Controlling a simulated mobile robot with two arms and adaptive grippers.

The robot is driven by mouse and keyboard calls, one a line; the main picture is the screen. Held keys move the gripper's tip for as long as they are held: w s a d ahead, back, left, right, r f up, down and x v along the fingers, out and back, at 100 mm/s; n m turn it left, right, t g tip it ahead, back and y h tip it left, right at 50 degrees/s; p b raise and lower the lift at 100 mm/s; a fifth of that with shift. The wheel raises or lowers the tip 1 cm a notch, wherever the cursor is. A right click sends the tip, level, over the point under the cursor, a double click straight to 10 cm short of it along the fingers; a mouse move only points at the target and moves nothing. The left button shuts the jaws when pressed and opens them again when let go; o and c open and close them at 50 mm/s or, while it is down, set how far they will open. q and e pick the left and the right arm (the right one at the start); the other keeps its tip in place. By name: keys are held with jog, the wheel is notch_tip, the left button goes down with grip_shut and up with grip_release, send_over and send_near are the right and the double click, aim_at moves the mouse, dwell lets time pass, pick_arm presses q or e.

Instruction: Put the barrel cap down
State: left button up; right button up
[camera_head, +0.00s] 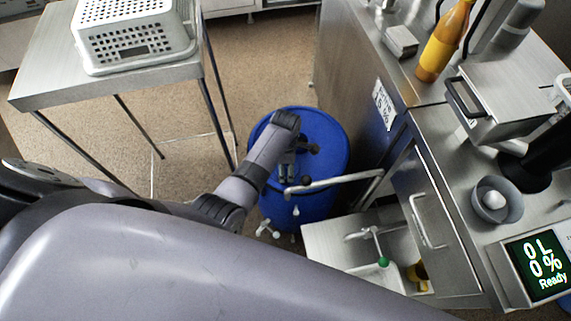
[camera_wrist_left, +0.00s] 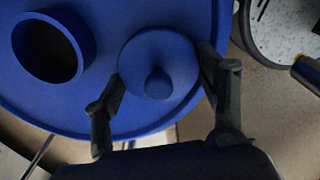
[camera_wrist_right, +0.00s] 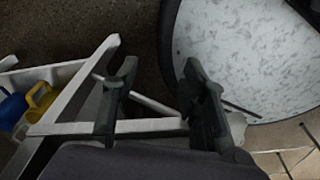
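The blue barrel (camera_head: 330,135) stands on the floor between the metal table and the counter. In the left wrist view its blue top (camera_wrist_left: 100,105) shows a round, dark opening (camera_wrist_left: 47,50). The round blue barrel cap (camera_wrist_left: 180,55), with a central knob, is right of that opening. My left gripper (camera_wrist_left: 162,75) has a finger on each side of the cap, at its rim. The gripper (camera_head: 288,170) is over the barrel in the head view, where the cap is hidden. I cannot tell whether the cap touches the barrel top. My right gripper (camera_wrist_right: 157,85) has its fingers apart, with nothing held.
A metal table (camera_head: 50,85) with a white perforated basket (camera_head: 135,50) stands at left. The counter at right holds an orange bottle (camera_head: 443,40), a grey bowl (camera_head: 497,200) and a display (camera_head: 540,265). An open drawer or tray (camera_head: 325,240) is beside the barrel.

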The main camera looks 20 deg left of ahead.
pick_arm(q)
jog(key=o, duration=0.4)
jog(key=shift+o, duration=0.2)
jog(key=shift+r, duration=0.3)
notch_tip(320, 180, up, 12)
jog(key=p, duration=0.1)
jog(key=shift+p, duration=0.3)
jog(key=shift+f, duration=0.15)
